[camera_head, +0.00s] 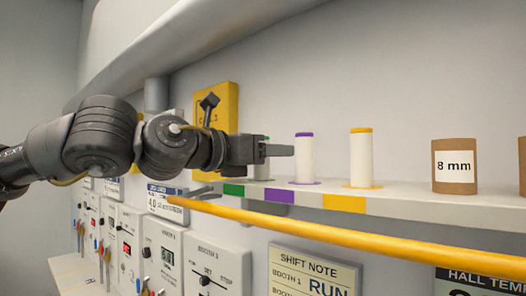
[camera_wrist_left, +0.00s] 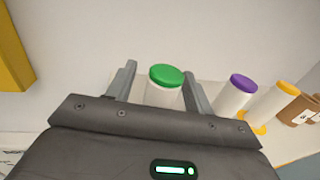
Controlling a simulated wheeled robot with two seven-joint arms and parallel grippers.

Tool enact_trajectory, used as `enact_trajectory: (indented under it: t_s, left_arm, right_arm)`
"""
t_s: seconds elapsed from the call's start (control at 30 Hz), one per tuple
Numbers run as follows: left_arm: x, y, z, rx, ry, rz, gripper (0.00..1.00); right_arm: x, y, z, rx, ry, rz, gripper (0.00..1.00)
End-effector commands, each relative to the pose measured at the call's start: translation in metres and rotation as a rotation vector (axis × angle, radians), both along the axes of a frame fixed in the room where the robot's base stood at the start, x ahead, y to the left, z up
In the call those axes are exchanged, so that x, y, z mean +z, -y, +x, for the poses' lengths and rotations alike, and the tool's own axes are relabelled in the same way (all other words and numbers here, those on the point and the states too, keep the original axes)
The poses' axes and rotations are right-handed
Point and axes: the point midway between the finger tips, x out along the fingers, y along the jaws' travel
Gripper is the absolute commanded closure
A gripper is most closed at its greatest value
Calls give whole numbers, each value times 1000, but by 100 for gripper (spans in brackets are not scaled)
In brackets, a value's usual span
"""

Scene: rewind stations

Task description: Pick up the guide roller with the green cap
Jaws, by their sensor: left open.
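The guide roller with the green cap (camera_wrist_left: 164,86) stands upright on the shelf. In the left wrist view it sits between the two fingers of my left gripper (camera_wrist_left: 158,88), with gaps on both sides. My left gripper is open and points along the shelf. The roller's foot is hidden in the wrist view. My right gripper is not in view.
A purple-capped roller (camera_head: 304,160) and a yellow-capped roller (camera_head: 361,160) stand to the right on the shelf (camera_head: 395,198). A brown core marked 8 mm (camera_head: 454,168) stands farther right. A yellow rail (camera_head: 340,236) runs in front, below the shelf. The wall is behind.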

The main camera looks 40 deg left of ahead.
Motion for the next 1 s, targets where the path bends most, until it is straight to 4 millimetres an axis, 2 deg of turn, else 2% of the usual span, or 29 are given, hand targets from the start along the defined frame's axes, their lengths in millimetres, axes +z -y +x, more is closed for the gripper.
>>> enact_trajectory:
  t_s: [0.13, 0.5, 0.8, 1.0]
  left_arm:
    - [0, 0, 0, 0, 0, 0, 50]
    - [0, 0, 0, -1, 0, 0, 96]
    - [3, 0, 0, 0, 0, 0, 97]
    - [22, 0, 0, 1, 2, 1, 97]
  right_arm:
    - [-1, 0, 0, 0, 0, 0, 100]
    - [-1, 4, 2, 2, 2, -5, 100]
    - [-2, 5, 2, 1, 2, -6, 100]
    - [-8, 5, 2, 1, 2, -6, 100]
